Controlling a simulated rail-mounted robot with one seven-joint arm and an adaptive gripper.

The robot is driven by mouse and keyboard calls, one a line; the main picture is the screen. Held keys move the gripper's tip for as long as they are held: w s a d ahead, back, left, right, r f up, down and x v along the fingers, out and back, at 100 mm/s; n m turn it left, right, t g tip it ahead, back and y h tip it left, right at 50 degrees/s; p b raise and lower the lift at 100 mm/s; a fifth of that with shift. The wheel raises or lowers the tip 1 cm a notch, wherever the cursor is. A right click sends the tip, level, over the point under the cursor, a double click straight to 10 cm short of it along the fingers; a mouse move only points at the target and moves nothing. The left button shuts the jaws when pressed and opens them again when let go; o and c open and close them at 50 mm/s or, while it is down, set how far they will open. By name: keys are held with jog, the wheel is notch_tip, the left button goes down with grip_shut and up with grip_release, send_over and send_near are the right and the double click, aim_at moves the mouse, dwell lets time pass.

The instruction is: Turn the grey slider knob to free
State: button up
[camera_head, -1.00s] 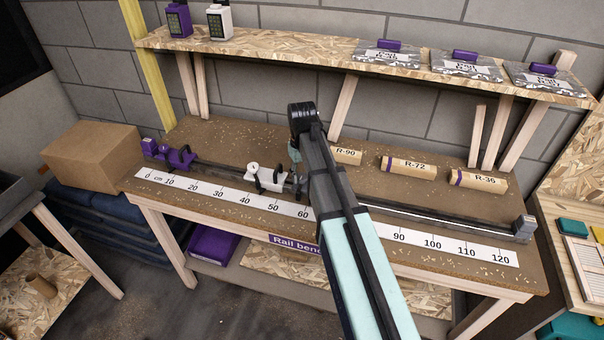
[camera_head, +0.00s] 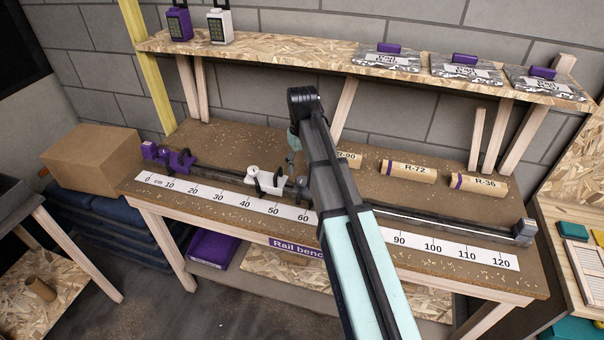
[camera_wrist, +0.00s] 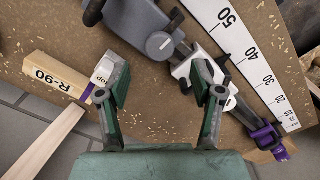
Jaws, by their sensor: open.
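The grey slider (camera_wrist: 140,25) shows at the top of the wrist view, with a round disc on its near side. In the head view it (camera_head: 300,187) is partly hidden by my arm. I cannot tell its knob's setting. The white slider (camera_head: 266,182) sits to its left on the rail and shows in the wrist view (camera_wrist: 187,72) behind my right finger. My gripper (camera_wrist: 163,80) is open and empty above the bench, its fingers apart, below the grey slider in the wrist picture. In the head view my gripper (camera_head: 293,155) hangs behind the rail.
The R-72 tube (camera_head: 407,169) and R-36 tube (camera_head: 479,186) lie to the right. A purple end fixture (camera_head: 180,160) stands left. A shelf (camera_head: 300,55) overhangs behind.

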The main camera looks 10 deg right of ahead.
aim_at(302, 179)
notch_tip(302, 179, up, 6)
jog(key=shift+r, duration=0.15)
dwell(0.5)
